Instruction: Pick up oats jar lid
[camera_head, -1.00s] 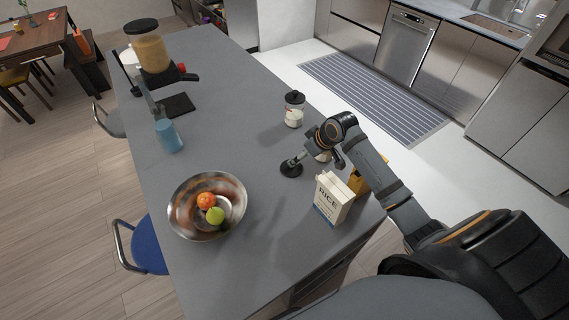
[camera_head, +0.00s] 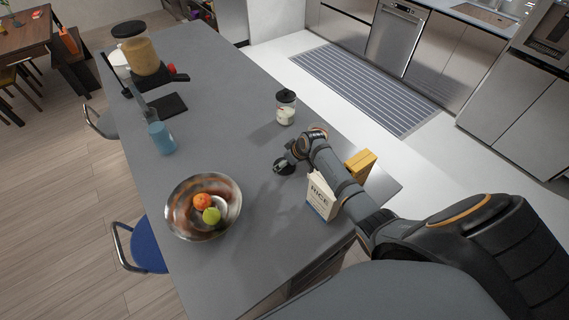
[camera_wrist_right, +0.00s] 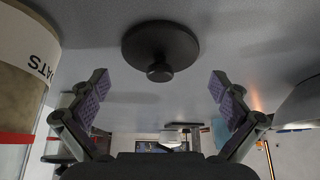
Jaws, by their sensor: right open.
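The oats jar lid is a dark round disc (camera_head: 281,167) with a knob, lying on the grey counter. In the right wrist view the lid (camera_wrist_right: 160,40) is ahead, its knob toward the camera. My right gripper (camera_wrist_right: 163,88) is open, with a finger on each side of the knob and nothing between them. In the head view my right gripper (camera_head: 290,160) is close over the lid and partly covers it. My left gripper is out of view.
A lidded glass jar (camera_head: 286,108) stands beyond the gripper. A rice box (camera_head: 321,197) and a yellow box (camera_head: 359,165) are beside my right arm. A fruit bowl (camera_head: 176,222), a blue cup (camera_head: 161,137) and a large jar (camera_head: 142,56) are further left. The mid-counter is clear.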

